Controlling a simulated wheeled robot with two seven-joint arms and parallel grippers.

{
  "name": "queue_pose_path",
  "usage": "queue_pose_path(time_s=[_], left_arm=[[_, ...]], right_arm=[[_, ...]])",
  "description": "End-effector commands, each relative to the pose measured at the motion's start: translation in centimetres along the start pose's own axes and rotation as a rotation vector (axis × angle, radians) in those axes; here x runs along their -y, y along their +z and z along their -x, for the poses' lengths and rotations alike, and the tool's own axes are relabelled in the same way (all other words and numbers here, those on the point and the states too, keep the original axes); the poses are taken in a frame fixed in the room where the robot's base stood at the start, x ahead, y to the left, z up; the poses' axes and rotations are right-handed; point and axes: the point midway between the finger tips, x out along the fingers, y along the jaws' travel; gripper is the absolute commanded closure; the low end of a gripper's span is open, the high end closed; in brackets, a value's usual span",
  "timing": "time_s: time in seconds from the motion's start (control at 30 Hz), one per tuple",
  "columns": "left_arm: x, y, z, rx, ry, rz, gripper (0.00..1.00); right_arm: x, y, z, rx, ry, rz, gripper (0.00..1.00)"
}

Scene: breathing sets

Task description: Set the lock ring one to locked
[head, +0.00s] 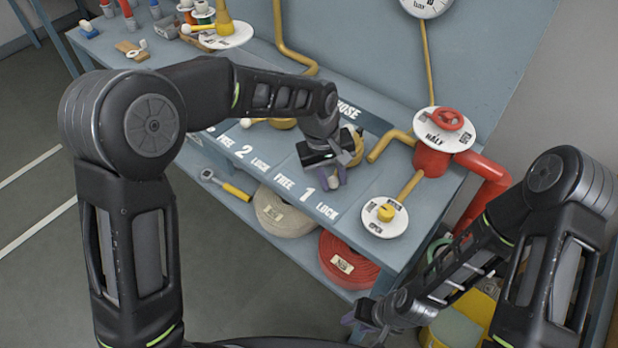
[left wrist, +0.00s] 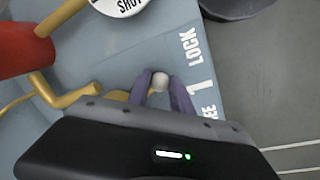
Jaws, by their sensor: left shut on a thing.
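Lock ring one is the brass fitting (head: 355,155) behind the "FREE 1 LOCK" lettering on the bench's front edge. My left gripper (head: 334,181) mostly covers it. In the left wrist view, the purple fingers of my left gripper (left wrist: 163,90) are shut on the ring's white ball knob (left wrist: 160,82). The knob lies near the "1" (left wrist: 201,86), between the FREE and LOCK words. The ring's body is largely hidden by the gripper. My right gripper (head: 362,322) hangs low in front of the bench, away from the ring; its opening is unclear.
A white dial with a yellow knob (head: 385,212) is right of the ring. A red valve (head: 436,155) and brass pipes stand behind it. Another white-knobbed ring (head: 270,123) sits at station 2. Coiled hoses (head: 345,262) lie on the lower shelf.

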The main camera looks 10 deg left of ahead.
Motion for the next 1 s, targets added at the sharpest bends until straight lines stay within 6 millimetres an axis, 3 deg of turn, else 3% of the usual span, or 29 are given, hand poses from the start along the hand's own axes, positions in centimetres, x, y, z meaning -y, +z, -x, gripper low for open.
queue_pose_path(time_s=[0.3, 0.73, 0.77, 1.0], left_arm=[[-1.13, 0.73, -0.22, -0.021, 0.001, 0.112, 1.0], [-1.23, 0.74, -0.19, -0.024, 0.002, 0.125, 1.0], [-1.23, 0.74, -0.19, -0.024, 0.002, 0.125, 0.72], [-1.17, 0.7, -0.2, -0.024, 0.001, 0.125, 0.52]], right_arm=[[-0.16, -0.08, -0.57, -0.002, -0.002, 0.002, 0.64], [-0.16, -0.1, -0.57, -0.002, -0.002, 0.002, 0.64], [-0.16, -0.11, -0.57, -0.002, -0.002, 0.002, 0.64], [-0.16, -0.11, -0.58, -0.002, -0.002, 0.002, 0.64]])
